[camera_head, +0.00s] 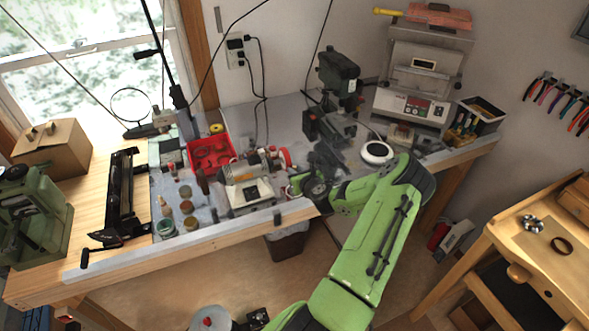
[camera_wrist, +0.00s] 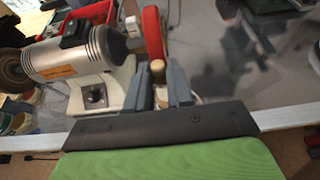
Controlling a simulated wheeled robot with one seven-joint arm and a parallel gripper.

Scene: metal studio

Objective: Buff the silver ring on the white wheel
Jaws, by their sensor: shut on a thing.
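The polishing motor (camera_head: 247,188) stands on the bench; its silver body (camera_wrist: 85,55) also shows in the wrist view. A red wheel (camera_wrist: 152,36) is on its right end and a brown wheel (camera_wrist: 12,72) on its left. I cannot make out a plainly white wheel. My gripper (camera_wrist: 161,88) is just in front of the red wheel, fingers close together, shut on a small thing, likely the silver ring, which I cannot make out. A tan rounded knob (camera_wrist: 157,68) shows between the fingertips; I cannot tell whether they touch. In the head view my gripper (camera_head: 298,186) is right of the motor.
A red tray (camera_head: 209,153) and several small jars stand left and behind the motor. A dark drill-like machine (camera_head: 338,95) and a round white-topped item (camera_head: 377,152) are to the right. A wooden jeweller's bench (camera_head: 545,262) at the right carries small round metal pieces.

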